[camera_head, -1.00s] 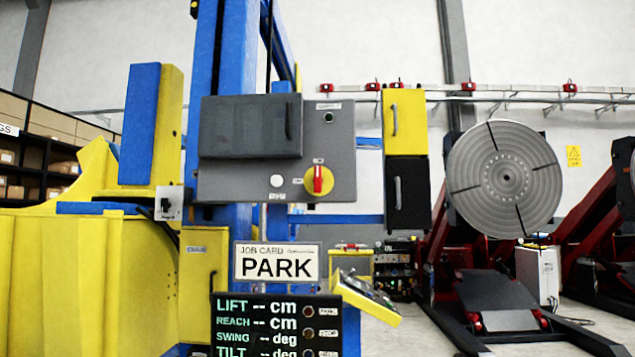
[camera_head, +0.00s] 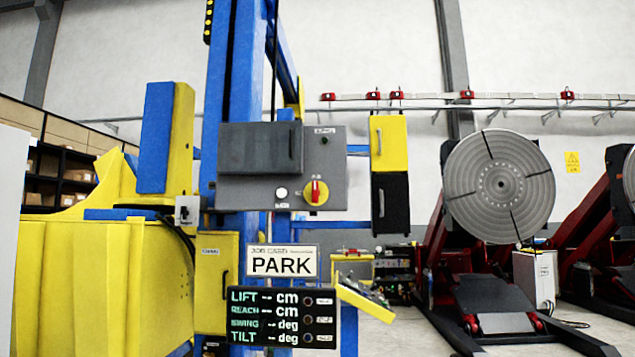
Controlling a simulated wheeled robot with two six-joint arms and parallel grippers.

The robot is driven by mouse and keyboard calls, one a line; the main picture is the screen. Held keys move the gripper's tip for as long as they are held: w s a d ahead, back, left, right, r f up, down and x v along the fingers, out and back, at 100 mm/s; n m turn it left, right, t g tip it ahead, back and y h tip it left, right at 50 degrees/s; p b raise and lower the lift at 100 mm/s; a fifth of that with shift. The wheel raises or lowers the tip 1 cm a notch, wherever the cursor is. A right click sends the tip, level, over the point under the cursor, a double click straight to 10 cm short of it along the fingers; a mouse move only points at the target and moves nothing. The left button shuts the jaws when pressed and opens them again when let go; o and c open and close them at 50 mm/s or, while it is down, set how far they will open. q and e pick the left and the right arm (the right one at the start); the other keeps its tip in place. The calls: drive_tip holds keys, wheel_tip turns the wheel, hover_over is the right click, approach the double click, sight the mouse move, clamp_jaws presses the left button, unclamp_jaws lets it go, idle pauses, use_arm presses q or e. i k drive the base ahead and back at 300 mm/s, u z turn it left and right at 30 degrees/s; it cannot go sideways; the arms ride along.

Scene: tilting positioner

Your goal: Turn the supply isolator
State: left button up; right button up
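The supply isolator (camera_head: 316,193) is a red handle on a round yellow plate, at the lower right of a grey control box (camera_head: 335,160). The handle stands about upright. A white round button (camera_head: 281,194) sits to its left, and a dark cover (camera_head: 258,148) with a handle takes up the box's left part. Neither of my grippers is in the head view.
Below the box hang a PARK job card (camera_head: 282,262) and a dark display (camera_head: 281,318) reading LIFT, REACH, SWING and TILT without values. A yellow and black cabinet (camera_head: 389,143) stands close right. A round grey positioner table (camera_head: 498,186) is further right.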

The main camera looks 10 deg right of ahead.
sight(316, 192)
drive_tip(key=u, duration=0.4)
drive_tip(key=i, duration=1.1)
drive_tip(key=z, duration=0.4)
